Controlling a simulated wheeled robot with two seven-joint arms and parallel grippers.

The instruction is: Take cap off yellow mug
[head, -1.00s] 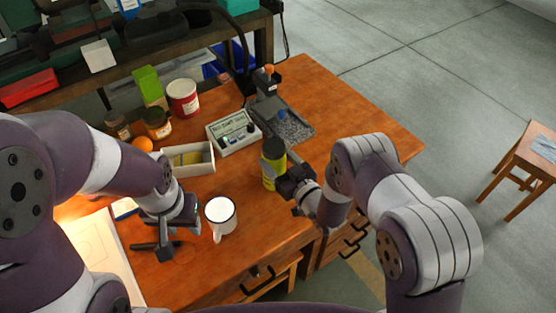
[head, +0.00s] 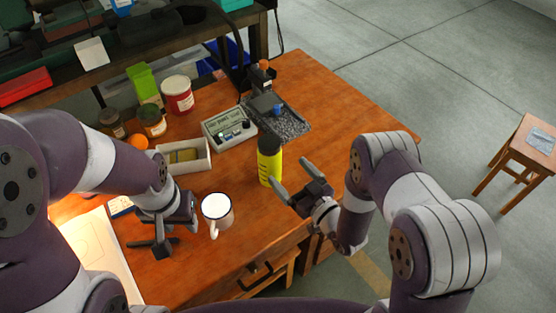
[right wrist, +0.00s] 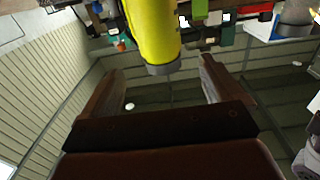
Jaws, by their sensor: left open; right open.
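The yellow mug (head: 270,168) is a tall cylinder standing upright on the wooden table, with its dark cap (head: 268,143) on top. In the right wrist view the yellow mug (right wrist: 152,25) appears upside down, its grey cap end (right wrist: 163,68) pointing down the picture, between and beyond the fingertips. My right gripper (head: 292,176) is open and empty, just right of the mug and apart from it. The right gripper's fingers (right wrist: 163,72) also show spread in the right wrist view. My left gripper (head: 150,247) is open and empty, low over the table, left of the white mug.
A white mug (head: 217,207) with a dark rim stands between the left gripper and the yellow mug. Behind are an open box (head: 197,163), a grey control box (head: 222,136), a tray of grey bits (head: 292,126) and several jars. The table's right side is bare.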

